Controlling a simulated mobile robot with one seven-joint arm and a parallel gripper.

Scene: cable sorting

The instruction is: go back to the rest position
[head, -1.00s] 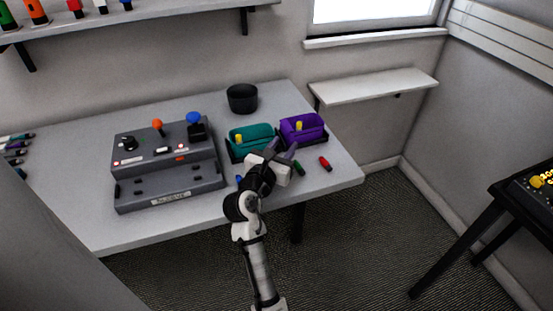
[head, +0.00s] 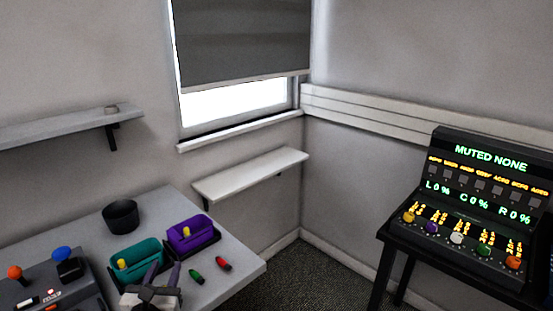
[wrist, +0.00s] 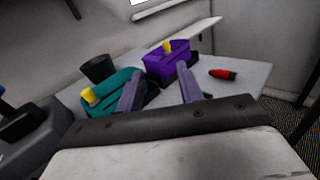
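My gripper (head: 165,268) is at the bottom of the head view, in front of the teal bin (head: 148,252) and the purple bin (head: 190,234). Its two fingers stand apart with nothing between them; they also show in the wrist view (wrist: 160,82). In the wrist view the teal bin (wrist: 118,92) and the purple bin (wrist: 166,66) lie beyond the fingers, each with a yellow piece in or on it. A green connector (head: 196,277) and a red connector (head: 223,264) lie loose on the table, right of my gripper.
A black cup (head: 121,216) stands behind the bins. A grey console (head: 50,290) with knobs is at the left. A white wall shelf (head: 250,175) hangs behind the table (head: 238,262). A lit mixer panel (head: 480,200) on a black stand is at the right.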

